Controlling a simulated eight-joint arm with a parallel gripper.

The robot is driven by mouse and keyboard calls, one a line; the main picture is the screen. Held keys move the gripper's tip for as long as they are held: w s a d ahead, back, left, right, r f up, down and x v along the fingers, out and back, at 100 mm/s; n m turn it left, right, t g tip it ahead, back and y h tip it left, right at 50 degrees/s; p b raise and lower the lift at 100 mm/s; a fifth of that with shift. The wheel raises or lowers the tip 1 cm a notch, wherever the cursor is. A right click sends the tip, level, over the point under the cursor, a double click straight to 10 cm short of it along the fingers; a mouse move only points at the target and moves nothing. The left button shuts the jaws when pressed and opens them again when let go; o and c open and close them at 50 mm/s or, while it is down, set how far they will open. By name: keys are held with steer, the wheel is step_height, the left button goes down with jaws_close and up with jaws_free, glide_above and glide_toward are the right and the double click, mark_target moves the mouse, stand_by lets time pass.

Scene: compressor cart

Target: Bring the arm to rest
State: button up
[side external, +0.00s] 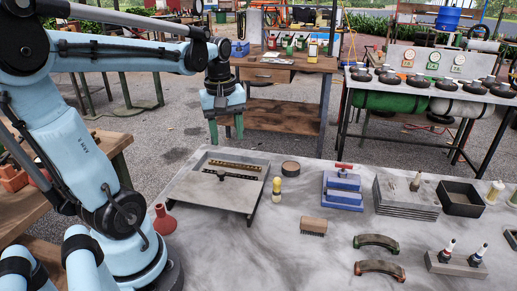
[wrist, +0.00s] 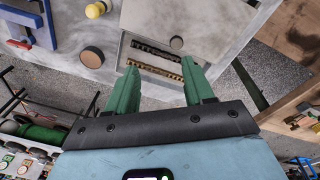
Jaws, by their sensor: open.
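My gripper (side external: 226,129) hangs from my light blue arm in the upper left of the side external view, with its green fingers pointing down. It is above and behind the far edge of a grey box-like fixture (side external: 190,190) on the table. In the wrist view, the two green fingers of my gripper (wrist: 158,84) are spread apart with nothing between them.
The grey table (side external: 300,262) holds a blue clamp-like device (side external: 342,192), a brush (side external: 313,226), a black tray (side external: 460,198), stacked plates (side external: 405,200), two curved pieces (side external: 377,243) and a red funnel (side external: 164,220). A wooden bench (side external: 285,62) stands behind. Open air surrounds my gripper.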

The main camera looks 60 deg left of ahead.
steer(key=w+d+f+m+t, duration=0.1)
steer(key=d+m+t, duration=0.5)
steer(key=d+m, duration=0.9)
steer(key=shift+w+d+f+h, duration=0.3)
steer(key=shift+w+d+f, duration=0.15)
steer(key=shift+f, duration=0.45)
